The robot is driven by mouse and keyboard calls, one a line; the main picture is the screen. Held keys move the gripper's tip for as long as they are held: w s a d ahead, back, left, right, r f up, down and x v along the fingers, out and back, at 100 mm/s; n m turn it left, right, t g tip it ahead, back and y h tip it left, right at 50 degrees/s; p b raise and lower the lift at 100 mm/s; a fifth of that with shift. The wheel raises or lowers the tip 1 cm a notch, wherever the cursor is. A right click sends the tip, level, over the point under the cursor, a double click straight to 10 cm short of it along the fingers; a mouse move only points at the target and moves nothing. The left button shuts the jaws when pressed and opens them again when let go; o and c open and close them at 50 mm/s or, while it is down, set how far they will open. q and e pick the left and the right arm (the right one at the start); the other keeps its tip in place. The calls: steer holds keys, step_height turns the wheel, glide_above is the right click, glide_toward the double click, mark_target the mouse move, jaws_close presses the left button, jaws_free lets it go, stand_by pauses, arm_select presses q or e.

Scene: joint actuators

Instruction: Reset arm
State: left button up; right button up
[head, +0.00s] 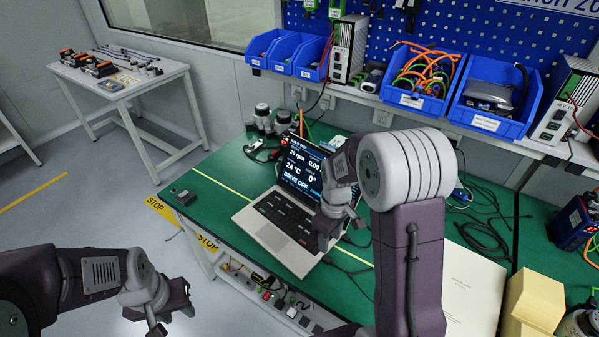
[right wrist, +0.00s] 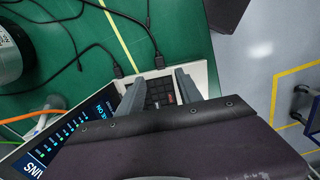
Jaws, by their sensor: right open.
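My right gripper (head: 327,238) hangs over the right part of the open laptop (head: 262,232) on the green workbench. In the right wrist view the two fingers of my right gripper (right wrist: 163,88) are apart with nothing between them. The laptop's keyboard (right wrist: 160,92) shows behind them; I cannot tell whether they touch it. My right forearm hides part of the bench. My left gripper (head: 170,308) is low at the left, over the floor in front of the bench, with nothing visible in it. Its finger opening is not clear.
The laptop screen (head: 303,168) stands upright, with cables behind and beside it. A small dark device (head: 183,196) sits at the bench's left corner. Blue bins (head: 420,88) line the shelf above. A yellow box (head: 532,303) stands at the right.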

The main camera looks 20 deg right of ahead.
steer(key=shift+r, duration=0.1)
step_height(320, 180, up, 6)
steer(key=s+a+f+p, duration=0.1)
steer(key=a+p, duration=0.1)
steer(key=p, duration=0.1)
steer(key=s+a+m+t, duration=0.1)
steer(key=s+a+m, duration=0.1)
steer(key=s+m, duration=0.4)
steer(key=s+p, duration=0.1)
steer(key=s, duration=0.1)
steer(key=shift+s+m, duration=0.3)
steer(key=shift+s, duration=0.1)
steer(key=shift+s+r, duration=0.1)
steer(key=shift+s, duration=0.05)
